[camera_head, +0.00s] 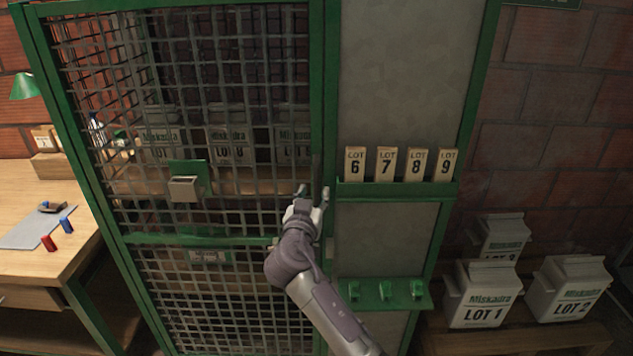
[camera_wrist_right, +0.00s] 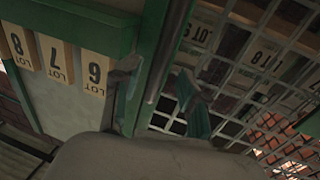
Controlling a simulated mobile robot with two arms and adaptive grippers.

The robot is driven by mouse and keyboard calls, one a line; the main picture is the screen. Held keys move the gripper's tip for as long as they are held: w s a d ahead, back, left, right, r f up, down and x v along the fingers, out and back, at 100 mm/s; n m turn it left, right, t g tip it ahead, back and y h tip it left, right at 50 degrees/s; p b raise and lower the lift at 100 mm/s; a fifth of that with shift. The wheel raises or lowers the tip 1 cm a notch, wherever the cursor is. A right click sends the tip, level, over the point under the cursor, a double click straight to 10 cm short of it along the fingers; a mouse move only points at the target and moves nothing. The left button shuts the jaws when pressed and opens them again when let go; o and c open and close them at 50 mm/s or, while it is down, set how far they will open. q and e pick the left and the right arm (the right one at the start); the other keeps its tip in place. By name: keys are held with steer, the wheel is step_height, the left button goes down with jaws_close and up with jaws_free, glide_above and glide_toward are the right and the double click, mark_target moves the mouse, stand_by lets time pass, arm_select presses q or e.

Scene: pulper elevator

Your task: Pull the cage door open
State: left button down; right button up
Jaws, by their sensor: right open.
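The cage door (camera_head: 225,240) is a green-framed panel of wire mesh and looks shut. Its right edge meets a green post (camera_head: 331,60). My right gripper (camera_head: 313,193) is at that edge, about mid-height, with its fingers apart. In the right wrist view, the gripper (camera_wrist_right: 158,92) has a dark upright bar (camera_wrist_right: 168,45) between its fingers, next to the door mesh (camera_wrist_right: 255,60). I cannot tell whether the fingers touch the bar. The wrist hides part of the door edge below. My left gripper is not in view.
Lot tags 6 to 9 (camera_head: 400,164) stand on a green ledge right of the door. Green hooks (camera_head: 385,291) sit below. White lot boxes (camera_head: 482,294) stand at the lower right. A wooden desk (camera_head: 50,262) is at the left. A small box (camera_head: 184,189) is on the door.

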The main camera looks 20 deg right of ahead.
mark_target(316, 188)
steer(key=shift+p+x, duration=0.3)
steer(key=shift+x, duration=1.8)
steer(key=shift+c, duration=0.3)
jaws_close()
